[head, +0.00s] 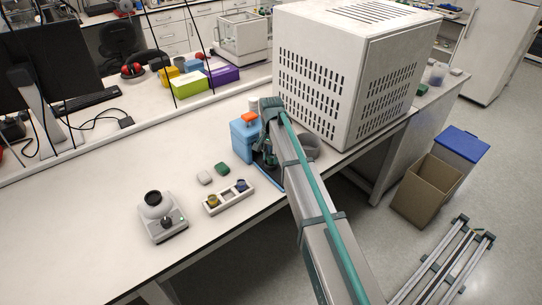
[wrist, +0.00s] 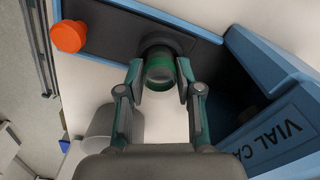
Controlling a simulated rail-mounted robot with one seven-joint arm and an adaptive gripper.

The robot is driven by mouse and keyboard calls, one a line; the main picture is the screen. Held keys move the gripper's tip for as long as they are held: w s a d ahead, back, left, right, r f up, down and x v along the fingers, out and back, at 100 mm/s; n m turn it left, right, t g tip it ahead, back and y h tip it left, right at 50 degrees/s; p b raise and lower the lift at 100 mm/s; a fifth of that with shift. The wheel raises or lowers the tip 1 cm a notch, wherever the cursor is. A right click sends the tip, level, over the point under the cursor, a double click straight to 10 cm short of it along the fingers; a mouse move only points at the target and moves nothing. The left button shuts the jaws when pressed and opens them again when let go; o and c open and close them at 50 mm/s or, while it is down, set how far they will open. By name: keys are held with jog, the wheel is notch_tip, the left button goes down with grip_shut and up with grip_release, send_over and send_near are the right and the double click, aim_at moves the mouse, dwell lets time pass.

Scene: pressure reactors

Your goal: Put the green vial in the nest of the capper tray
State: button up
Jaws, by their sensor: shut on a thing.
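In the wrist view, my gripper (wrist: 160,68) is shut on the green vial (wrist: 159,72), with one finger on each side of it. The vial's far end is at the dark round nest (wrist: 182,43) in the dark capper tray (wrist: 110,22). I cannot tell whether the vial is seated or just above it. In the head view, the blue capper (head: 243,138) stands near the bench's front edge, and my arm hides most of the tray and the vial.
An orange knob (wrist: 68,37) is left of the tray in the wrist view. In the head view, a white rack (head: 226,196) holds a yellow and a blue vial. A grey device (head: 160,218) stands further left. A big white vented box (head: 345,75) stands behind my arm.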

jog(key=shift+f, duration=0.2)
jog(key=o, duration=1.2)
jog(key=o, duration=0.5)
jog(key=shift+c, duration=0.2)
jog(key=shift+r+p, duration=1.9)
jog(key=shift+r, duration=1.65)
